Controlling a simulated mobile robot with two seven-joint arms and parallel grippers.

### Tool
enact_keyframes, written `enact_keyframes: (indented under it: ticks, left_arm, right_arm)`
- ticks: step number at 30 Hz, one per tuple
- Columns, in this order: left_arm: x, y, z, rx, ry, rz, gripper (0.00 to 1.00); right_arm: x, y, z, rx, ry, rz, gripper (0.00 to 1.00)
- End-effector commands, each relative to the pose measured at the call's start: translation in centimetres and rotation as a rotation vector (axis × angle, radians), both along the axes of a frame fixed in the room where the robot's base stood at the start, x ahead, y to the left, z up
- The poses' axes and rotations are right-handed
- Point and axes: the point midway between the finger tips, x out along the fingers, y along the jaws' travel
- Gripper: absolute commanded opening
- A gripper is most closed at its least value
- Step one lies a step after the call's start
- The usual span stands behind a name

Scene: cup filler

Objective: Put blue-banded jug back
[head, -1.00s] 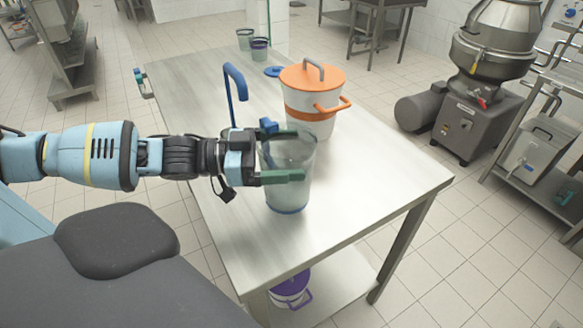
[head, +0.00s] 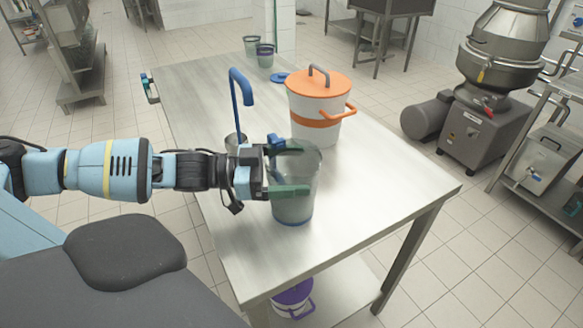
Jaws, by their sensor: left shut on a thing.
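A clear grey-green jug (head: 296,207) with a blue band at its base is upright over the near part of the steel table (head: 365,205). My left gripper (head: 290,168) reaches in from the left and is shut on the jug's upper part, with its green fingers at the wall. I cannot tell whether the jug's base touches the table. My right gripper is not in view.
A white bucket with an orange lid (head: 318,83) stands just behind the jug. A blue-handled ladle (head: 243,92) is to its left. A blue lid (head: 280,77) and two jugs (head: 265,56) are farther back. A purple-lidded container (head: 292,297) is on the lower shelf.

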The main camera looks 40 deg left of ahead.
Motion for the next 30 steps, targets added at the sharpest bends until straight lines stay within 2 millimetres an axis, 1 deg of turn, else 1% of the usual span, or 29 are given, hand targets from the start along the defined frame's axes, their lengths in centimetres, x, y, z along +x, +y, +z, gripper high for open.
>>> enact_keyframes:
  ticks: [4, 5, 6, 17, 25, 30]
  left_arm:
    - [0.0, 0.0, -0.2, 0.000, 0.000, 0.000, 0.30]
    - [0.0, 0.0, -0.3, 0.000, 0.000, 0.000, 0.95]
    - [0.0, 0.0, -0.2, 0.000, 0.000, 0.000, 1.00]
    - [-0.2, 0.2, 0.0, 0.001, 0.002, 0.000, 1.00]
    - [-1.7, 1.9, 0.0, 0.002, 0.005, 0.001, 1.00]
    - [-3.2, 3.5, 0.3, 0.004, 0.003, 0.001, 1.00]
  right_arm:
    - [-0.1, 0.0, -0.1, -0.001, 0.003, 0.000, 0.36]
    - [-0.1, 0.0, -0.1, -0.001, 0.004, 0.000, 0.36]
    - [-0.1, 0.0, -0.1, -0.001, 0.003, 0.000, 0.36]
    - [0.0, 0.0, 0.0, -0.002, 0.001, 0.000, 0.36]
    - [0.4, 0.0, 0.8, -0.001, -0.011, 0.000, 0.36]
    - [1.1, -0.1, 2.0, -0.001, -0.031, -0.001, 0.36]
